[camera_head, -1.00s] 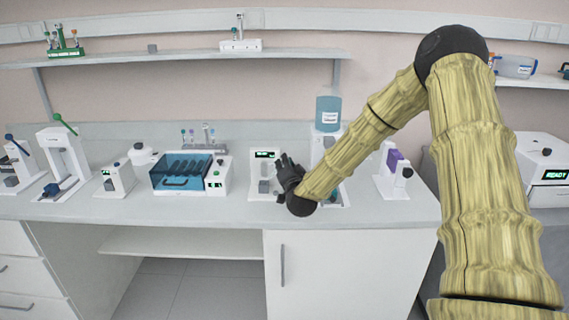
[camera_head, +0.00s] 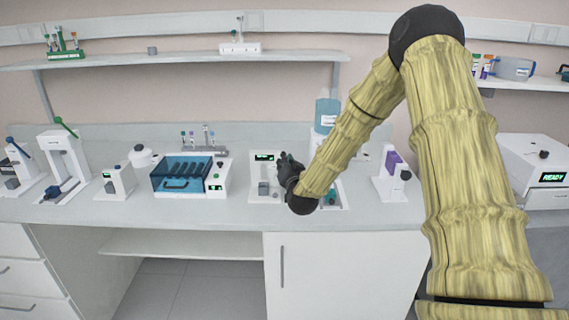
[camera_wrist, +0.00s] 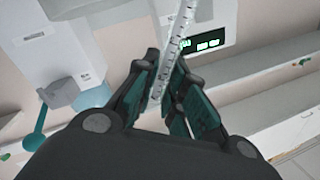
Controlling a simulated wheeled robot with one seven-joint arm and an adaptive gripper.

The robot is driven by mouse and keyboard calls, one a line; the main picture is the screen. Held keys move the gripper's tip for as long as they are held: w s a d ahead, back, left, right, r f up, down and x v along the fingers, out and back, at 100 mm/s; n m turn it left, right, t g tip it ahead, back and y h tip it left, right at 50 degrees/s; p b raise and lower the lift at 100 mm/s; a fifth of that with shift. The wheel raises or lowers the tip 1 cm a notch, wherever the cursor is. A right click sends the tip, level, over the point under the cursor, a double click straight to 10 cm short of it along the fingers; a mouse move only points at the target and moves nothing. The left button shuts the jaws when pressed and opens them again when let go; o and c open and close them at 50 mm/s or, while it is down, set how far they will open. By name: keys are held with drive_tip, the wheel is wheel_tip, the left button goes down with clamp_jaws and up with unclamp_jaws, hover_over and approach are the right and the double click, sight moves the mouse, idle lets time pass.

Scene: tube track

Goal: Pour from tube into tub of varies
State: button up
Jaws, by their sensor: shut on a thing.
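My gripper (camera_wrist: 165,72) is shut on a clear graduated tube (camera_wrist: 174,50) in the wrist view. The tube is tilted there, with its upper part running out of the top edge. In the head view my gripper (camera_head: 287,163) is over the counter, beside a white device (camera_head: 258,170) with a green display and a small grey block-like part (camera_head: 264,188). The tube cannot be made out in the head view. No tub can be identified for certain; a teal item (camera_head: 331,195) shows partly behind my wrist.
A blue-lidded rack machine (camera_head: 183,178) stands left of my gripper. A large blue bottle (camera_head: 326,113) is behind my forearm. A white device with a purple part (camera_head: 393,163) stands to the right. A shelf (camera_head: 180,58) runs above. The counter's front strip is mostly clear.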

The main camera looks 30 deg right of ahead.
drive_tip(key=shift+d+r+n, duration=0.1)
drive_tip(key=shift+r+n, duration=0.1)
drive_tip(key=shift+n, duration=0.3)
drive_tip(key=shift+w+a+n, duration=0.25)
drive_tip(key=shift+a+n, duration=0.5)
drive_tip(key=shift+n, duration=0.5)
drive_tip(key=shift+w+a+n, duration=0.25)
drive_tip(key=shift+a+n, duration=0.45)
drive_tip(key=shift+n, duration=0.55)
